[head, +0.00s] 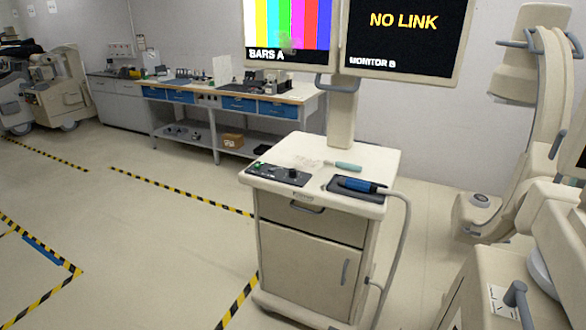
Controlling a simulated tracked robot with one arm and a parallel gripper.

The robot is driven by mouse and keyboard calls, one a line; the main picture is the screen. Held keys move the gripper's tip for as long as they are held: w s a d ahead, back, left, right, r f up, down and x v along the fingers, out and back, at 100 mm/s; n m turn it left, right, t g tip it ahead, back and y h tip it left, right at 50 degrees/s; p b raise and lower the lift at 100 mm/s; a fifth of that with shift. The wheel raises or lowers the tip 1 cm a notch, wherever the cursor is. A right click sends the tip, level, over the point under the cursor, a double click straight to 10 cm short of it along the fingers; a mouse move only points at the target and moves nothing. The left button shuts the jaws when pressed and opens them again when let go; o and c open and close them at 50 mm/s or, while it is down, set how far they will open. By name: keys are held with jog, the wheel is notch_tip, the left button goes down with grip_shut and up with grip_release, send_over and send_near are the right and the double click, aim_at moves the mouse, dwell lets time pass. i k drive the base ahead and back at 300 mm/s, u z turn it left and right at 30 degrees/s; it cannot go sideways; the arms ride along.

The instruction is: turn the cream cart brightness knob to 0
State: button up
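A cream cart (310,262) stands right of the middle of the head view, with a drawer and a door with a grey handle on its front. A dark control panel (272,176) lies on the left of its top. A black knob (292,172) stands on the panel's right part, and a small green part (257,164) is at its left. The knob's labels and pointer are too small to read, so its setting cannot be told. My gripper is not in the picture.
Monitors above the cart show colour bars (288,20) and "NO LINK" (403,22). A blue-handled probe (361,185) with a grey cable sits on the cart's right. Cream machines (535,250) crowd the right. A workbench (230,98) is behind. Taped floor (130,225) at left is clear.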

aim_at(292, 171)
jog(key=u, duration=0.1)
jog(key=i, duration=2.95)
jog(key=u, duration=0.1)
